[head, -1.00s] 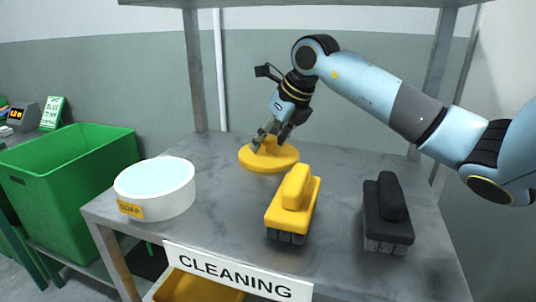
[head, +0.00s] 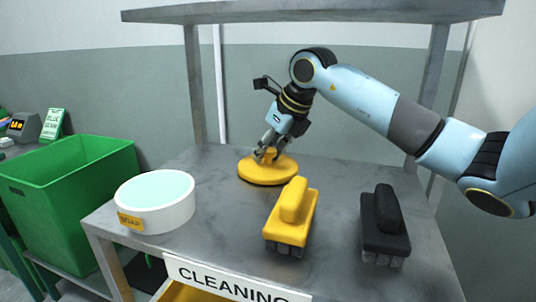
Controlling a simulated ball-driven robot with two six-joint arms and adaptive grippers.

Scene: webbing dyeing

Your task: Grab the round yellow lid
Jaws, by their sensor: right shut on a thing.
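The round yellow lid (head: 266,174) lies on the grey metal shelf, towards the back, with a raised knob in its middle. My right gripper (head: 268,155) points down over the lid, and its fingers are shut on the lid's knob. The fingers cover part of the knob. The lid looks flat and still rests on the shelf surface. My left gripper is not in view.
A white round soap tub (head: 155,203) stands left of the lid. A yellow brush (head: 291,216) and a black brush (head: 384,226) lie in front and to the right. A green bin (head: 68,197) stands left of the shelf (head: 335,215). An upper shelf (head: 310,13) hangs above.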

